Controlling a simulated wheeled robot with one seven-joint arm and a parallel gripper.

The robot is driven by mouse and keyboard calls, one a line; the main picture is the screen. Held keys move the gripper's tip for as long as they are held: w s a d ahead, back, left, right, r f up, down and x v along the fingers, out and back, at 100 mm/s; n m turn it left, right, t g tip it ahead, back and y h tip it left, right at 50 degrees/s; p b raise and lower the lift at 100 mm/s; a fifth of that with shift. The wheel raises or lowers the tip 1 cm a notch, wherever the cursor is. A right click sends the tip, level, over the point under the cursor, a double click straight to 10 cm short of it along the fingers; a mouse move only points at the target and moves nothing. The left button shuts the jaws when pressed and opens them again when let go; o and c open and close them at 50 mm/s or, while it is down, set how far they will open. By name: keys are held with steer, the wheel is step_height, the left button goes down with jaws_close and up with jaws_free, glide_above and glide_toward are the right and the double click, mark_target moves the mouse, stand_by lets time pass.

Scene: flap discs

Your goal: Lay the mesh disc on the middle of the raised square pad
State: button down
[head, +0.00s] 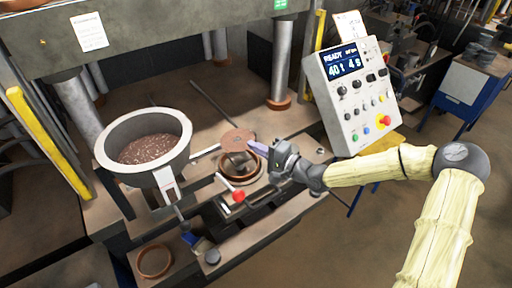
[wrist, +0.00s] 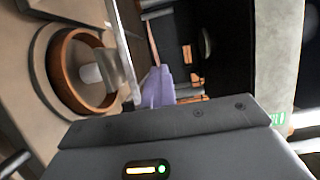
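The mesh disc (head: 238,139) is thin, round and brown. My gripper (head: 257,146) holds it by its right edge between purple fingertips. In the wrist view the purple fingertips (wrist: 158,88) are closed on the disc (wrist: 152,38), seen edge-on as a thin brown strip.
A round hopper of reddish granules (head: 150,148) stands left of the pad. A red-knobbed handle (head: 238,196) is in front. A control box (head: 350,95) stands right, and steel press columns (head: 282,62) rise behind. Another brown ring (head: 155,262) lies at front left.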

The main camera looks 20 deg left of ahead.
steer(key=shift+f+b, duration=0.55)
steer(key=shift+f, duration=0.3)
steer(key=shift+s+a+f+b, duration=0.15)
steer(key=shift+f+b, duration=0.45)
steer(key=shift+f, duration=0.4)
steer(key=shift+w+d+f+b, duration=0.2)
steer(key=shift+f+b, duration=0.1)
steer(key=shift+b, duration=0.05)
steer(key=shift+s+r, duration=0.1)
steer(key=shift+s, duration=0.05)
steer(key=shift+f+b, duration=0.7)
steer(key=shift+f, duration=0.6)
stand_by(2.5)
steer(key=c, duration=1.8)
jaws_free()
steer(key=shift+c, duration=0.2)
